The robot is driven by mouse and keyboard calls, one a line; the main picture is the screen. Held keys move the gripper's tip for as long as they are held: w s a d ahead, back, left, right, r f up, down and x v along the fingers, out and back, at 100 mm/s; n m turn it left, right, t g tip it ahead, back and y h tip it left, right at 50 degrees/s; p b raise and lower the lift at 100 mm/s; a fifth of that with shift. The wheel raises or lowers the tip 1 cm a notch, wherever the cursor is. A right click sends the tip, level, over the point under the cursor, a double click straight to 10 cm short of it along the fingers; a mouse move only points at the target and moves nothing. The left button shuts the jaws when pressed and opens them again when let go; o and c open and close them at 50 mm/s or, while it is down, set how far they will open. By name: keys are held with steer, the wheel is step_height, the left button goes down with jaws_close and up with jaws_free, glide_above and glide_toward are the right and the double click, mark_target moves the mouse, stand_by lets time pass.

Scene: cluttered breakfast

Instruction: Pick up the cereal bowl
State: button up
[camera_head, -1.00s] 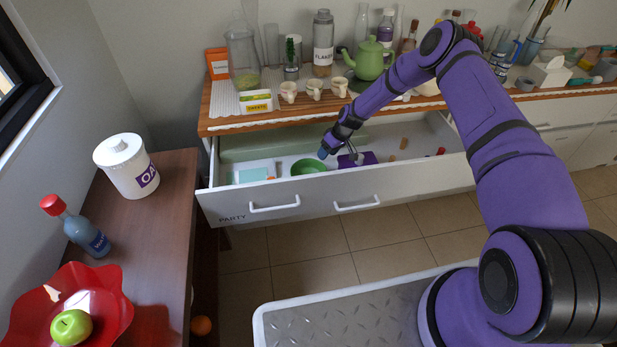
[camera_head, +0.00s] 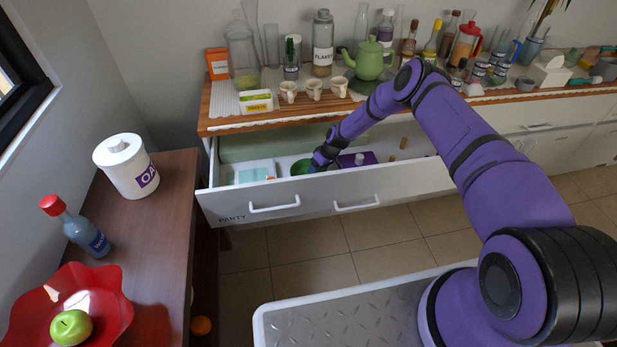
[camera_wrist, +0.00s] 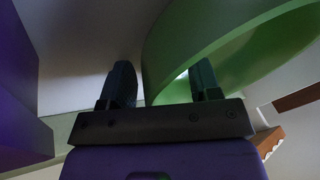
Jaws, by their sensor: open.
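The green bowl (camera_head: 299,167) sits in the open drawer, left of the purple box. In the wrist view the bowl (camera_wrist: 245,45) is large and close, and its wall passes between my two fingers. My gripper (camera_wrist: 160,84) is open, with one finger on each side of the bowl's wall. I cannot tell whether either finger touches it. In the head view my gripper (camera_head: 314,167) reaches down into the drawer at the bowl's right side, and its fingertips are hidden there.
The open drawer (camera_head: 225,205) has a front wall close to the bowl. A purple box (camera_head: 368,158) stands just right of my gripper, and a pale blue-and-white box (camera_head: 257,171) lies to the left. The counter (camera_head: 215,118) with mugs and jars overhangs behind.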

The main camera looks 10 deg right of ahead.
jaws_close()
step_height(320, 180, up, 10)
steer(key=shift+r, duration=0.1)
stand_by(0.7)
